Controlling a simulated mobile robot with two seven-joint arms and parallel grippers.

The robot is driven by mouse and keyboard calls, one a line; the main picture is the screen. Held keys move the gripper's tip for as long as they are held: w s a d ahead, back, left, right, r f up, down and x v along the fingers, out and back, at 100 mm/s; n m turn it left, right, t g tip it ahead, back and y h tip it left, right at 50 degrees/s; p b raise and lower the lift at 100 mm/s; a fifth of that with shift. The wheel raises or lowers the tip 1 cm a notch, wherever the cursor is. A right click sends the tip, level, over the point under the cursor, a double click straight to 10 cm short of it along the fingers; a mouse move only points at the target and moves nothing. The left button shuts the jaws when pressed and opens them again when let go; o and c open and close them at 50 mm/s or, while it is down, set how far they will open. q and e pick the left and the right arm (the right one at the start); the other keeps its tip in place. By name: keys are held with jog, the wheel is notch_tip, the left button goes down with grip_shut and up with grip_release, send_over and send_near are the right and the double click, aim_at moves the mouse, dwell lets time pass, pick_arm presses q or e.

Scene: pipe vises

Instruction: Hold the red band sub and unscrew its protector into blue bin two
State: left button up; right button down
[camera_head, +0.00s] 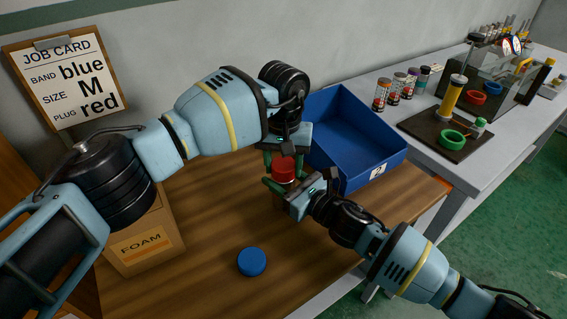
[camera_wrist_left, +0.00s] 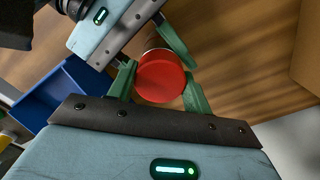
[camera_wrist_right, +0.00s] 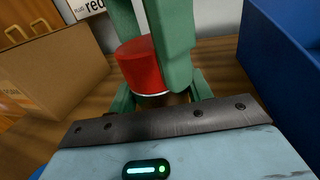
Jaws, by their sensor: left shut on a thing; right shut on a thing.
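A red cap (camera_head: 284,169), the protector, sits upright on top of the sub; it also shows in the left wrist view (camera_wrist_left: 160,77) and the right wrist view (camera_wrist_right: 139,66). A pale ring shows under the cap, and the sub's brownish body (camera_wrist_right: 172,99) below it is mostly hidden. My left gripper (camera_head: 284,158) is shut on the red cap from the far side. My right gripper (camera_head: 280,189) is shut on the sub lower down, from the near right. The blue bin (camera_head: 352,140), with a white label that looks like 2, stands open just right of the grippers.
A blue disc-shaped cap (camera_head: 252,262) lies on the wooden table (camera_head: 200,240). A foam carton (camera_head: 146,243) and a job card (camera_head: 66,78) stand at left. A grey bench (camera_head: 440,85) at right carries vials and a dark stand.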

pick_arm(q)
jog(key=n, duration=0.7)
pick_arm(e)
jog(key=shift+f, duration=0.1)
pick_arm(q)
jog(key=n, duration=0.6)
jog(key=shift+n, duration=0.3)
jog(key=n, duration=0.4)
jog(key=shift+n, duration=0.4)
jog(key=n, duration=2.1)
jog(key=shift+r+n, duration=0.1)
jog(key=shift+n, duration=0.2)
jog(key=n, duration=1.3)
jog(key=shift+n, duration=0.3)
jog(key=shift+r, duration=0.3)
jog(key=shift+r, duration=0.8)
